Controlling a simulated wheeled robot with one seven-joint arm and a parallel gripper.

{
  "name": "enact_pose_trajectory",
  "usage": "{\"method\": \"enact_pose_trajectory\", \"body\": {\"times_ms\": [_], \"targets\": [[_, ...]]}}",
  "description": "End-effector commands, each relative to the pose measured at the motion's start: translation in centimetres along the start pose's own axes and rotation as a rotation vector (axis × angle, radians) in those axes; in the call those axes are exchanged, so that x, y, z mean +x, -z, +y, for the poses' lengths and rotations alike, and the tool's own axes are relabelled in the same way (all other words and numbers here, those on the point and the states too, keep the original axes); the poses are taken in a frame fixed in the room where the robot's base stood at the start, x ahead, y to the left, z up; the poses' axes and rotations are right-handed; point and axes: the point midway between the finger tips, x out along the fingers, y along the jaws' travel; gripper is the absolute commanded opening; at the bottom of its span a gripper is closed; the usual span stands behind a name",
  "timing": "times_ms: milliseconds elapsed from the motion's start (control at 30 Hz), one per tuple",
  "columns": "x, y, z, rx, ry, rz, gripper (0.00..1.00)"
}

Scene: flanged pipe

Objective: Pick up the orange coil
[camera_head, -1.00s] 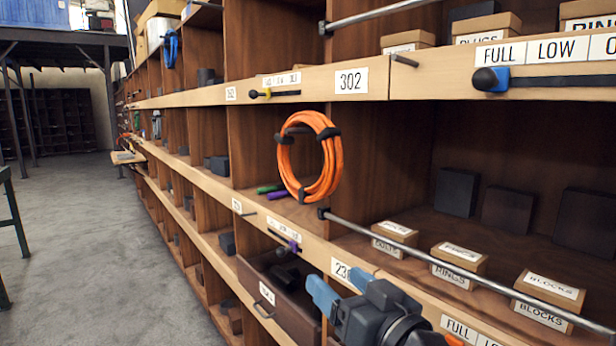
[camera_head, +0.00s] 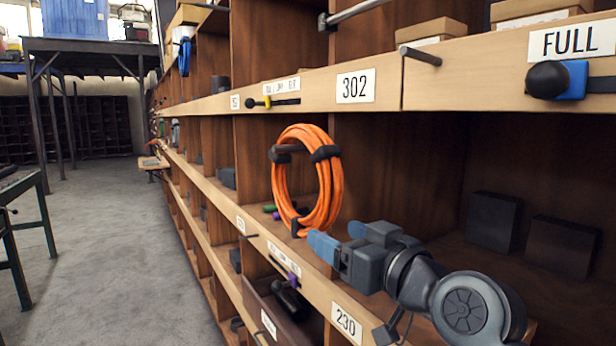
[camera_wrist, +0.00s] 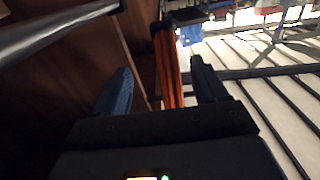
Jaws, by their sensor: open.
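The orange coil (camera_head: 333,192) is a ring of cable with black bands around it. It hangs upright at the front of the shelving, below label 302, with a dark peg-like piece inside its top. My gripper (camera_head: 340,238) has blue fingers and is just to the lower right of the coil's bottom in the head view. In the wrist view, the coil (camera_wrist: 170,70) shows as an edge-on orange strip between the two spread fingers (camera_wrist: 162,88). The jaws are open. I cannot tell whether either finger touches the coil.
A wooden shelf rail (camera_head: 470,82) with a protruding grey peg (camera_head: 421,56) runs above my arm. Below is a dark drawer (camera_head: 272,312). Dark blocks (camera_head: 494,222) sit in the right compartment. The aisle floor (camera_head: 120,250) at left is clear.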

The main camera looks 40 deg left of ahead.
Motion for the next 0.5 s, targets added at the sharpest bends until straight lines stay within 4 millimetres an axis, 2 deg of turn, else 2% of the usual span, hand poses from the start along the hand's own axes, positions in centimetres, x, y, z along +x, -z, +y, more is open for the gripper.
{"method": "enact_pose_trajectory", "body": {"times_ms": [267,500], "targets": [[2.9,0.5,-0.4,-0.001,0.001,0.000,0.72],[6.2,0.7,-0.9,0.000,0.000,-0.001,0.72]]}}
